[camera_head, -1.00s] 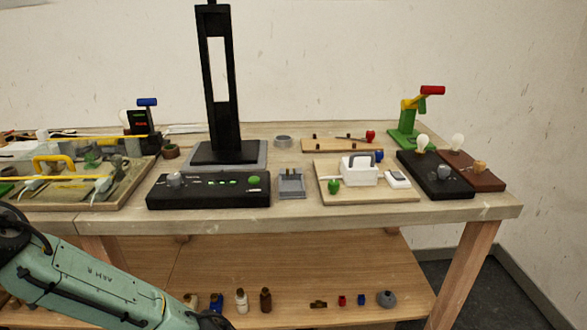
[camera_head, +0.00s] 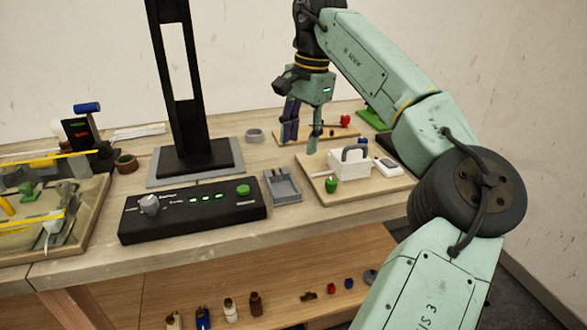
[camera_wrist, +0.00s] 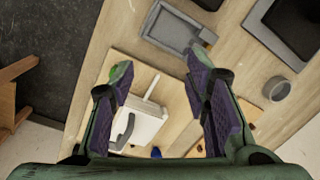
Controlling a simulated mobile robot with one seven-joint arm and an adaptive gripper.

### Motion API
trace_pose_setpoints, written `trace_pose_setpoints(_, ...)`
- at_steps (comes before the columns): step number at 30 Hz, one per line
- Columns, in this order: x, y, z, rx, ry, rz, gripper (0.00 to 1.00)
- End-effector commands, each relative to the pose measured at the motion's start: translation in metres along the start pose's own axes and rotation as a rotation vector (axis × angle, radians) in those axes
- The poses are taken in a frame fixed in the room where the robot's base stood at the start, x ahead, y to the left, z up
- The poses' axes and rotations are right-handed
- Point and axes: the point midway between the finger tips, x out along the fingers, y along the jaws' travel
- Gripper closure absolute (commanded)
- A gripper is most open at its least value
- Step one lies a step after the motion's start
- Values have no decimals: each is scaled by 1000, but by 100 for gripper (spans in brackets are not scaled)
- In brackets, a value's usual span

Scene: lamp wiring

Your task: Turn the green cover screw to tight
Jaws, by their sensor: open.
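The green cover screw (camera_head: 331,185) appears as a small green knob near the front left corner of a pale wooden board (camera_head: 392,189). A white box (camera_head: 349,163) with a grey handle stands just behind it, with a white stub pointing left. My gripper (camera_head: 301,141) is open and empty, above the back left part of the board, behind and left of the screw and apart from it. In the wrist view my gripper (camera_wrist: 158,66) spans the white box (camera_wrist: 141,122); a green knob, likely the screw (camera_wrist: 119,72), shows beside the left fingertip, partly hidden.
A grey tray (camera_head: 284,197) lies left of the board. A black control box (camera_head: 190,219) with a green button and a tall black stand (camera_head: 181,100) are further left. A thin board with a red knob (camera_head: 345,120) lies behind. My arm hides the table's right end.

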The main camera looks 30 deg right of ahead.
Motion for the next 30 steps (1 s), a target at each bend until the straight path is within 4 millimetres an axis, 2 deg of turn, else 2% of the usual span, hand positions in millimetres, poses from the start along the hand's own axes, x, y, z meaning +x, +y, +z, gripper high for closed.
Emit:
trace_pose_setpoints(1, -11, 24, -18, 37, 30, 34, 57)
trace_pose_setpoints(3, -20, 47, -33, 66, 55, 72, 57)
trace_pose_setpoints(6, -23, 63, -42, 83, 67, 99, 57)
trace_pose_setpoints(11, -6, 67, -44, 85, 67, 103, 57)
trace_pose_setpoints(21, 56, 72, -47, 83, 64, 100, 57)
trace_pose_setpoints(27, 78, 73, -48, 83, 65, 100, 57)
trace_pose_setpoints(30, 82, 74, -48, 83, 65, 99, 57)
